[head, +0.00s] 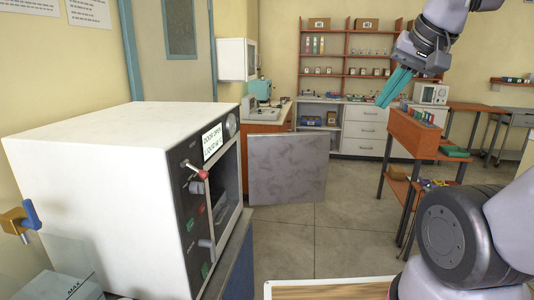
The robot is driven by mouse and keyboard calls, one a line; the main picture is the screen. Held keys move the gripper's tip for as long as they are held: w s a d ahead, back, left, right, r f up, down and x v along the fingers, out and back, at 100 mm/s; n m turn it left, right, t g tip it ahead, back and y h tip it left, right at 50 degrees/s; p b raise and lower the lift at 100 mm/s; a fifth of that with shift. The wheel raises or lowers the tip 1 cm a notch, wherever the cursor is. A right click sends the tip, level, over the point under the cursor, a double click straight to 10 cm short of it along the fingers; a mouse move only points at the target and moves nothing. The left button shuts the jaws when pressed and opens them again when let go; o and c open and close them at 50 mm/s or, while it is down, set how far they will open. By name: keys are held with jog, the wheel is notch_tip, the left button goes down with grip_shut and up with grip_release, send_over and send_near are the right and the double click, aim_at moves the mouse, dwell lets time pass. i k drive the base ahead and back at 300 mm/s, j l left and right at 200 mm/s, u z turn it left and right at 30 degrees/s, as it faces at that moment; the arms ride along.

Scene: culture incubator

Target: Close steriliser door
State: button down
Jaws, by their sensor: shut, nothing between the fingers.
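The steriliser (110,165) is a large white box at the left, with its dark control front turned to the right. Its chamber opening shows as a dark hollow. The steriliser door (287,168) is a flat grey panel standing open, swung out to the right from the far side of the front. A red-knobbed lever (197,171) is on the control front. My gripper (384,101) is at the upper right with its teal fingers together, pointing down and left. It is empty, appears to the right of and higher than the door, and is apart from it.
A red-brown stand (415,133) with small items is below and right of my gripper. Shelves, white drawers (364,129) and a sink counter line the back wall. A wooden-topped surface (330,290) is at the bottom front. Open floor (335,215) lies between door and stand.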

aim_at(291, 168)
jog(key=i+l, duration=0.4)
jog(key=i+l+u, duration=0.9)
jog(key=l+u, duration=0.25)
jog(key=i+l+u, duration=0.15)
jog(key=l+u, duration=0.25)
jog(key=l, duration=0.15)
jog(key=i+l+u, duration=0.1)
jog(key=l+u, duration=0.25)
jog(key=l, duration=0.2)
jog(key=l+u, duration=0.4)
jog(key=l, duration=0.2)
jog(key=l+u, duration=0.35)
jog(key=l, duration=0.25)
jog(key=l+u, duration=0.5)
jog(key=l, duration=0.15)
jog(key=k+l+u, duration=0.15)
jog(key=l+u, duration=0.3)
jog(key=l, duration=0.15)
jog(key=l+u, duration=0.7)
jog(key=l, duration=0.25)
jog(key=l+u, duration=0.35)
jog(key=l, duration=0.15)
jog(key=k+u, duration=0.4)
jog(key=k, duration=0.4)
